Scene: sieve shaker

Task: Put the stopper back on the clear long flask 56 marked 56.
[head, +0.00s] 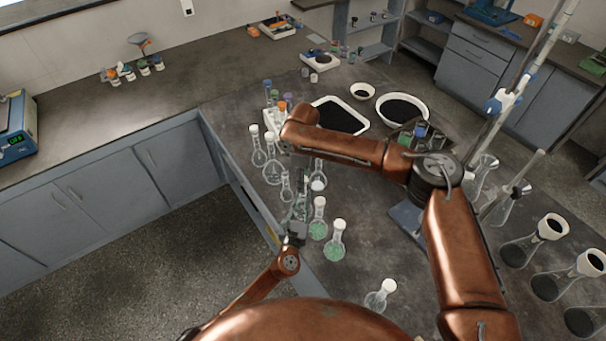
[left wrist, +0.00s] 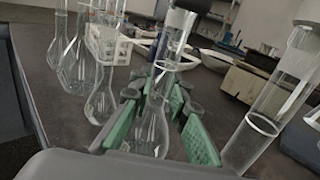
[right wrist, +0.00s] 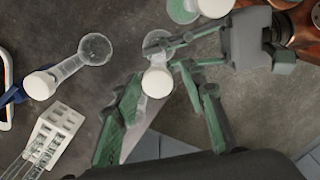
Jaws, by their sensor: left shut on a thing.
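My left gripper (left wrist: 160,105) is shut on a clear long-necked flask (left wrist: 153,130), which stands between its green pads in the left wrist view. No number is readable on it. A white stopper (right wrist: 157,82) shows between the fingertips of my right gripper (right wrist: 160,78), seen end-on in the right wrist view. The right fingers stand apart on both sides of it. The stopper lines up with the held flask's mouth; I cannot tell whether it is seated. My left gripper also shows just beyond the stopper. In the head view my left gripper (head: 298,215) is partly hidden.
Two stoppered flasks with green contents (head: 319,228) (head: 335,248) stand close by. Clear stoppered flasks (head: 272,172) and a white rack (right wrist: 58,128) stand beside them. Another stoppered flask (head: 378,300) stands nearer. A black-filled tray (head: 340,116) lies behind. Bare table lies to the right of the green flasks.

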